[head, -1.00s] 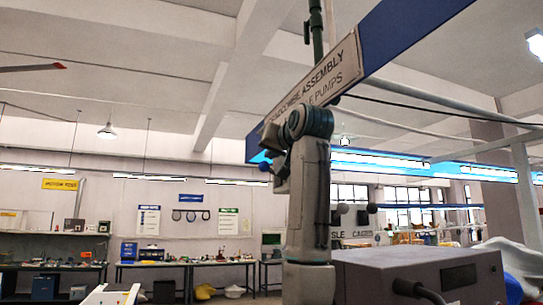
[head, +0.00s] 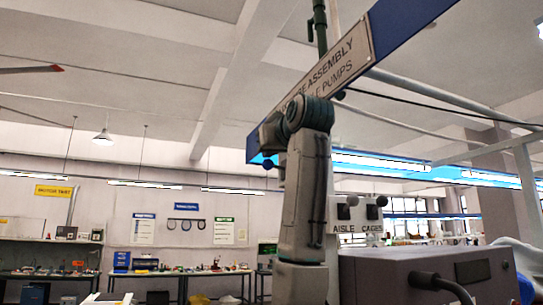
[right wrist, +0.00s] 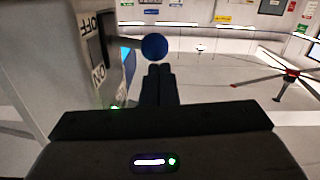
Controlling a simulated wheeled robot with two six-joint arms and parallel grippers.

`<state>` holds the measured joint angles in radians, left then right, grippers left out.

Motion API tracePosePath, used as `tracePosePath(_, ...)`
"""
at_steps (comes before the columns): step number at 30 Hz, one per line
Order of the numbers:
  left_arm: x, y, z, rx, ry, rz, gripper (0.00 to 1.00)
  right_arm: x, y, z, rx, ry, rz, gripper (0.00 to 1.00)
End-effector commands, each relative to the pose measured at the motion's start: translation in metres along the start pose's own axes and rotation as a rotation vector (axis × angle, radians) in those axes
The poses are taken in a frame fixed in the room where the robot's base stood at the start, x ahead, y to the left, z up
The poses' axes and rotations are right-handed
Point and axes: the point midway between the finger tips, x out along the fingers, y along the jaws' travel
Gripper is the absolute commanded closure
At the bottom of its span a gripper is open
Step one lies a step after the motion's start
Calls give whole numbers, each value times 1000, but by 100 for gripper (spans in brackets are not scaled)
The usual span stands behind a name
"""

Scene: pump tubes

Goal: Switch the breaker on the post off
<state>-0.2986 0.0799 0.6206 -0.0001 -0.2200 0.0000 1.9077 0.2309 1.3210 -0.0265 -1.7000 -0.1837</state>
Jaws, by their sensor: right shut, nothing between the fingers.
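In the right wrist view, a blue ball knob (right wrist: 154,46) sits on a short lever that sticks out from a dark breaker (right wrist: 103,36) on a pale post (right wrist: 48,60). OFF and ON labels (right wrist: 98,75) stand beside the breaker; I cannot tell which position the lever is in. My right gripper (right wrist: 160,70) is shut and empty, its fingertips just below the knob in that view; contact is unclear. In the head view my right gripper (head: 268,134) is high, and a blue ball (head: 268,163) shows just below it. My own arm hides what is behind it.
A white panel marked AISLE CAGES (head: 357,229) with two dark knobs stands right of my arm. A hanging sign (head: 335,70) is above. A grey box (head: 425,275) stands at lower right. Workbenches (head: 190,272) line the far wall.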

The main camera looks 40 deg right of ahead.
Motion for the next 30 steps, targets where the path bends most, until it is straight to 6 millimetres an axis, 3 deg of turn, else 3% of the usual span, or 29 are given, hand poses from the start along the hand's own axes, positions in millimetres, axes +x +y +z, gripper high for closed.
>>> tracePosePath(19,45,4,6,0,-2,0,46,2,-14,34,-534,0,28,100)
tracePosePath(30,52,4,7,0,-2,0,46,2,-14,39,-528,0,28,100)
